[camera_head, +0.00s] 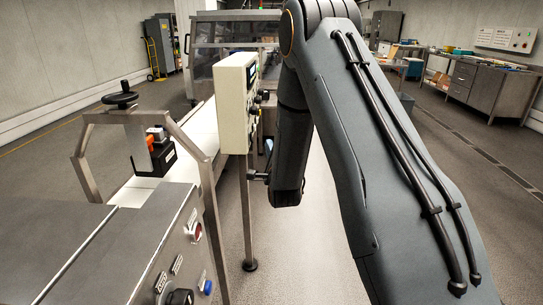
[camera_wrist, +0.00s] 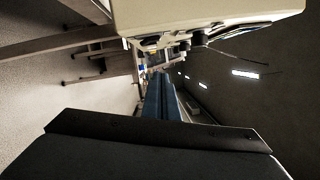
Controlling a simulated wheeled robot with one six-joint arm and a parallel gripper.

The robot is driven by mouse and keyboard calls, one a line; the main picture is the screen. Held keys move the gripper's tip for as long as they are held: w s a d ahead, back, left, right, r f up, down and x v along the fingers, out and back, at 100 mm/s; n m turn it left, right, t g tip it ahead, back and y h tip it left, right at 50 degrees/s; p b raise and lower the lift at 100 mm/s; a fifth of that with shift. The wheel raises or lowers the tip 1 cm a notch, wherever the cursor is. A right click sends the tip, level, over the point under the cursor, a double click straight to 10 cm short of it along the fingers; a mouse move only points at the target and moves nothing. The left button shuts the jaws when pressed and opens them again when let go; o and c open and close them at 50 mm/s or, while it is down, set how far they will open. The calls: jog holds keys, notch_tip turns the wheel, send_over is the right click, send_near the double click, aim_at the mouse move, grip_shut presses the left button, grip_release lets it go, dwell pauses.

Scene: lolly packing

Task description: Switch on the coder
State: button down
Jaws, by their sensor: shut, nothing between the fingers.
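A cream control box (camera_head: 235,103) stands on a post beside the conveyor, with a small dark display and several knobs or buttons on its right-hand face. I take it for the coder's box, but no label is readable. In the wrist view the box (camera_wrist: 205,14) fills the top edge, with dark knobs jutting from its face. My gripper (camera_wrist: 155,82) is shut and empty, its long bluish fingers pointing ahead, below the box in that picture and apart from it. In the head view my arm hides most of the gripper. A black and orange device (camera_head: 157,150) sits over the conveyor.
The white conveyor belt (camera_head: 180,172) runs back to a clear-covered machine (camera_head: 232,50). A metal cabinet (camera_head: 100,250) with a red switch and a blue button is at front left. Benches (camera_head: 485,85) stand far right. Floor right of the post is open.

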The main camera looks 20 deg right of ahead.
jog(key=shift+s+a+b, duration=0.15)
jog(key=shift+s+b, duration=0.05)
jog(key=shift+s, duration=0.95)
jog(key=shift+s+a+b, duration=0.1)
jog(key=shift+s+b, duration=0.1)
jog(key=shift+s, duration=0.95)
jog(key=s+a+f+n+g+y, duration=0.1)
jog(key=s+n+g, duration=0.8)
jog(key=s, duration=0.9)
jog(key=s+a+f+n+g+y, duration=0.1)
jog(key=s+a+f+n+g, duration=0.2)
jog(key=s+n+g, duration=0.6)
jog(key=s+n, duration=0.4)
jog(key=s, duration=0.5)
jog(key=shift+a+f+n, duration=0.15)
jog(key=shift+f+n, duration=0.15)
jog(key=shift+f, duration=0.05)
